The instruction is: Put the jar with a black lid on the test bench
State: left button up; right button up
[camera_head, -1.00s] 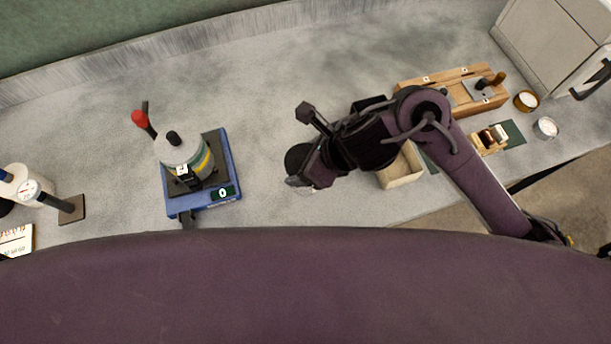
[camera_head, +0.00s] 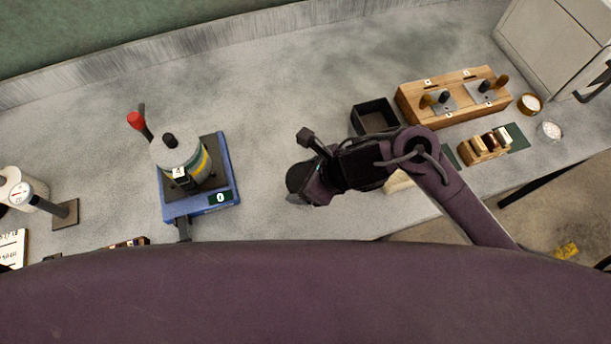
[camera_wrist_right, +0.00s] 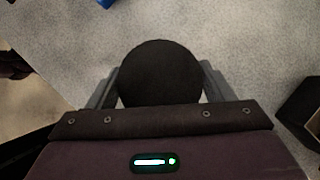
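The jar's round black lid (camera_wrist_right: 160,73) fills the space between the two fingers of my right gripper (camera_wrist_right: 158,88) in the right wrist view. The lid also shows as a dark disc (camera_head: 298,177) at the gripper's end in the head view. The jar's body below the lid is hidden. The gripper is shut on the jar, right of a blue-based device (camera_head: 229,184) with a "0" display, a grey-white cylinder and a red-knobbed lever. I cannot tell for sure whether this device is the test bench. My left gripper is not in view.
A black open box (camera_head: 374,113) and a wooden block with clamps (camera_head: 410,103) stand at the right. A dial gauge stand (camera_head: 66,213) is at the left. The grey worktop (camera_head: 260,110) between is clear.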

jog(key=shift+o, duration=1.4)
jog(key=shift+r, duration=0.15)
jog(key=shift+r+p, duration=0.25)
jog(key=shift+p, duration=0.05)
jog(key=p+v, duration=0.1)
jog(key=v, duration=1)
jog(key=shift+s+d+r, duration=0.2)
jog(key=shift+d, duration=0.05)
